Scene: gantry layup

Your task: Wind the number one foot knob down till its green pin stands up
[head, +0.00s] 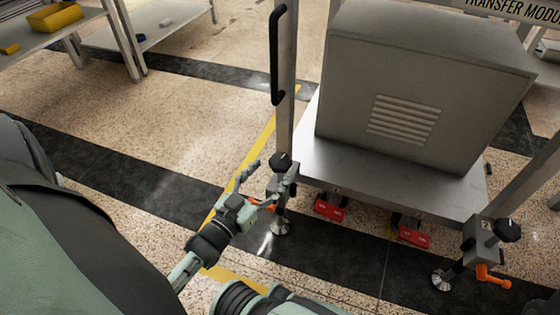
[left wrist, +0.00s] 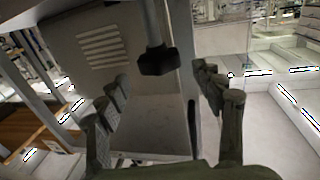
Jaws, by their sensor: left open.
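The left foot's black knob (head: 281,162) tops a grey bracket on the machine's left leg, with a round foot pad (head: 280,228) on the floor below. Its number is not readable; the other foot bears a 2, so I take this as number one. My left gripper (head: 259,184) is open just left of this knob, its fingers partly covering the bracket. In the left wrist view the black knob (left wrist: 159,61) lies between and beyond the spread fingers (left wrist: 165,82), with no clear contact. I see no green pin. My right gripper is out of view.
The number two foot has a black knob (head: 507,230) and an orange handle (head: 493,278) at right. Red blocks (head: 329,208) sit under the machine's steel base plate (head: 395,184). A black handle (head: 277,55) rises on the left post.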

